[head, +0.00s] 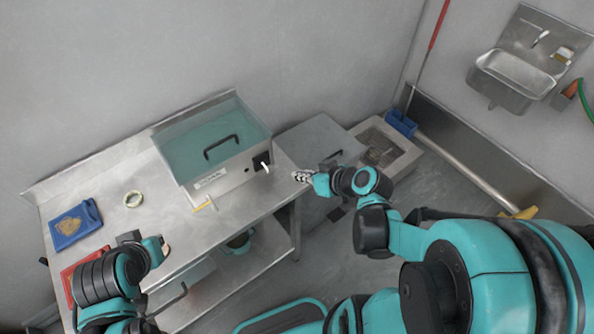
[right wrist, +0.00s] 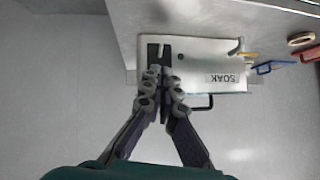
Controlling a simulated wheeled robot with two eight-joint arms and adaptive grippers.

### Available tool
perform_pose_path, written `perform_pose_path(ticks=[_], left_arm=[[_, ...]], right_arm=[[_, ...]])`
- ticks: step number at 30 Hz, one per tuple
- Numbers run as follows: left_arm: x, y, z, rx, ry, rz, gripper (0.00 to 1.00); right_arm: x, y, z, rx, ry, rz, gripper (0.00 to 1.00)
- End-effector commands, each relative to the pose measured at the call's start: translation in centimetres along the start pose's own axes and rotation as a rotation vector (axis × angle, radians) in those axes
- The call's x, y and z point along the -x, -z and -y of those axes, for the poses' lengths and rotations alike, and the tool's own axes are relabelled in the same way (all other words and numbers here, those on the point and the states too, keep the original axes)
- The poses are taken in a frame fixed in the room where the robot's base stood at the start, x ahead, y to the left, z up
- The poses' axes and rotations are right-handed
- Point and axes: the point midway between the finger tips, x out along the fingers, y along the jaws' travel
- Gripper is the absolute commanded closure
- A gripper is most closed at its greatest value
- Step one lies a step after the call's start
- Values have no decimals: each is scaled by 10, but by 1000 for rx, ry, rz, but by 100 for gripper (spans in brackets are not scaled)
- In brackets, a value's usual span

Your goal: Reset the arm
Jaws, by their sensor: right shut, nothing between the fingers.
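My right gripper (head: 300,177) is just right of the metal table's front right corner, close to the teal-lidded metal box (head: 216,170) but apart from it in the head view. In the right wrist view its fingers (right wrist: 160,68) come together, shut and empty, in front of the box's pale face (right wrist: 205,65) marked SOAK. My right arm (head: 385,225) is stretched out from the lower right. My left gripper (head: 160,246) is at the table's front left edge, partly hidden by its own arm; its fingers are too unclear to read.
On the table (head: 120,170) lie a blue tray (head: 75,224), a red tray (head: 82,270) and a pale ring (head: 132,199). A grey cabinet (head: 318,150) and a floor basin (head: 385,147) stand to the right. A sink (head: 513,78) hangs on the wall.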

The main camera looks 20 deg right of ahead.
Motion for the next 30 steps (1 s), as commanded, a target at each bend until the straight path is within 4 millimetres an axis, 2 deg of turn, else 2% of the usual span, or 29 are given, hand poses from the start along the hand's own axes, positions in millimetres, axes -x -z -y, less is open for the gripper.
perform_pose_path(ticks=[14, 19, 23, 30], left_arm=[[0, 0, 0, 0, 0, 0, 100], [-5, -3, 0, 0, 0, 0, 100], [-10, -7, 0, 0, 0, 0, 100], [-18, -13, 0, 0, 0, 0, 100]], right_arm=[[0, 0, 1, -1, -2, 5, 100], [3, -7, 14, -21, -33, 78, 100], [15, -16, 30, -44, -105, 167, 100], [51, -26, 47, -65, -263, 234, 100]])
